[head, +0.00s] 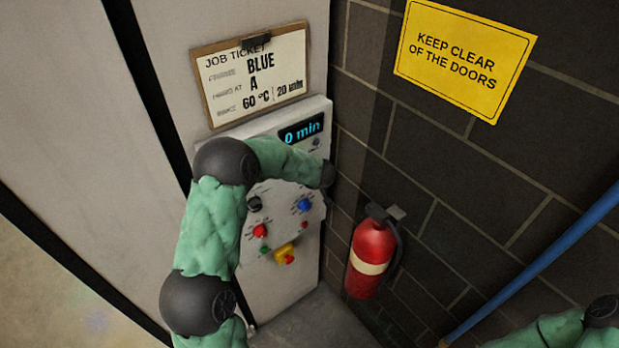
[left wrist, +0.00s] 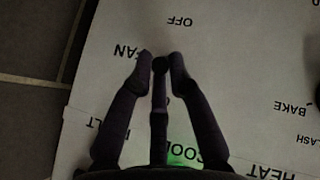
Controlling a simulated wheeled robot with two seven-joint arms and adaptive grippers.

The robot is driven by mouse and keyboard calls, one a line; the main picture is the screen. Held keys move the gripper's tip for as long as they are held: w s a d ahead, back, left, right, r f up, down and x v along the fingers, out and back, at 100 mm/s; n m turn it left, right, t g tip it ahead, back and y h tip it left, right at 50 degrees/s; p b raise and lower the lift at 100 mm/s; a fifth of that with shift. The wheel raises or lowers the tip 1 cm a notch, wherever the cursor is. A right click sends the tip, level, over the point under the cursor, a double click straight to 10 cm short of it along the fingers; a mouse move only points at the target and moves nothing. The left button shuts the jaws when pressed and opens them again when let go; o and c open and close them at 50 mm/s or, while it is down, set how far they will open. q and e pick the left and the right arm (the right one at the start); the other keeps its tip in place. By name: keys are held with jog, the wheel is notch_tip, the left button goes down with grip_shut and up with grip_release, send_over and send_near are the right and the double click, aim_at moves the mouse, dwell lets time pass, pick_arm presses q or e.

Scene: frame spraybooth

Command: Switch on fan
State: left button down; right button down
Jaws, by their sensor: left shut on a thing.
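The grey control panel (head: 252,292) is on the booth front, partly covered by my left arm. In the left wrist view, my left gripper (left wrist: 162,62) is at the panel face by the upside-down FAN label (left wrist: 128,51). Its fingertips are closed in on a dark, round-ended piece (left wrist: 160,66), which looks like the fan switch. An OFF label (left wrist: 180,21) shows beyond the fingertips. I cannot tell the switch position. In the head view the left fingertips are hidden behind the arm. My right gripper is out of view.
The panel has a lit "0 min" display (head: 302,131), a blue knob (head: 305,204) and a yellow-and-red control (head: 286,254). A job ticket clipboard (head: 252,72) hangs above. A red fire extinguisher (head: 370,258) and yellow sign (head: 465,57) are on the brick wall at right.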

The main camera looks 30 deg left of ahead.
pick_arm(q)
jog(key=c, duration=1.4)
grip_release()
jog(key=shift+s+f, duration=0.2)
jog(key=shift+f, duration=0.2)
jog(key=shift+o, duration=0.8)
jog(key=shift+a+r, duration=0.15)
jog(key=v, duration=1.2)
